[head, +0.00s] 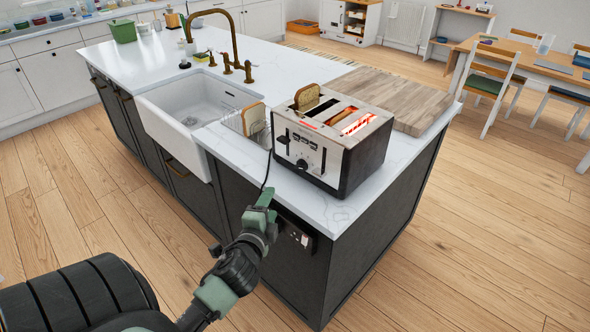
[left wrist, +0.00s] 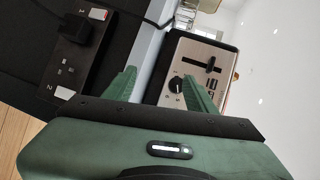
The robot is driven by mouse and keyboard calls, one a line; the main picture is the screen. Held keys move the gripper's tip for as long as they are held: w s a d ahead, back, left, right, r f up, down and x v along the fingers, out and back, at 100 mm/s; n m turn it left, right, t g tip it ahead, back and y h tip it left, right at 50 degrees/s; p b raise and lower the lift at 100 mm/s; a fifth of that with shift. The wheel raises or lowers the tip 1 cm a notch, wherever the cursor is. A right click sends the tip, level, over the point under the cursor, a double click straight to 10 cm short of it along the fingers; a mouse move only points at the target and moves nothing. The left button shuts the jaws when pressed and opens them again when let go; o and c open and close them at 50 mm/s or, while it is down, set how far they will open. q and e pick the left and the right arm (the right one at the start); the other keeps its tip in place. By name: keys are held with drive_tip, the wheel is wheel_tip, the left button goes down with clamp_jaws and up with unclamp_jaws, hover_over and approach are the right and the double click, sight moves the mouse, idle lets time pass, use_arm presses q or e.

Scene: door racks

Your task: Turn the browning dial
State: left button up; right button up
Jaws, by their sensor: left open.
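The toaster (head: 357,160) stands at the near corner of the island, its silver control panel facing me. Its browning dial (head: 302,164) is a small black knob low on the panel. The dial (left wrist: 177,84) shows larger in the left wrist view, beside the lever (left wrist: 213,63). My left gripper (head: 262,202) is below and in front of the toaster, near the counter edge. It is open and empty, its fingertips (left wrist: 160,85) apart. One finger overlaps the panel close to the dial in the left wrist view; contact does not show. My right gripper is not in view.
Bread slices (head: 307,97) stick up at the toaster's left slot and in a wire rack (head: 236,123) beside it. A socket (head: 299,236) with a plug and cord is on the island side. A wooden board (head: 390,95) lies behind the toaster. The sink (head: 165,125) is left.

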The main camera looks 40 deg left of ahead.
sight(298, 167)
use_arm(q)
drive_tip(key=w+a+r+m+t+h, duration=0.3)
drive_tip(key=w+r+m+t+h, duration=0.15)
drive_tip(key=m, duration=0.85)
drive_tip(key=w+m+h, duration=0.1)
drive_tip(key=w+m, duration=0.1)
drive_tip(key=w, duration=0.1)
drive_tip(key=w+f+m+h+p, duration=0.1)
drive_tip(key=w+m, duration=0.2)
drive_tip(key=w+f+m+h+p, duration=0.1)
drive_tip(key=w+m, duration=0.1)
drive_tip(key=w, duration=0.1)
drive_tip(key=shift+d+f+m+h, duration=0.15)
drive_tip(key=shift+d+m+h, duration=0.15)
drive_tip(key=shift+d+h, duration=0.05)
clamp_jaws()
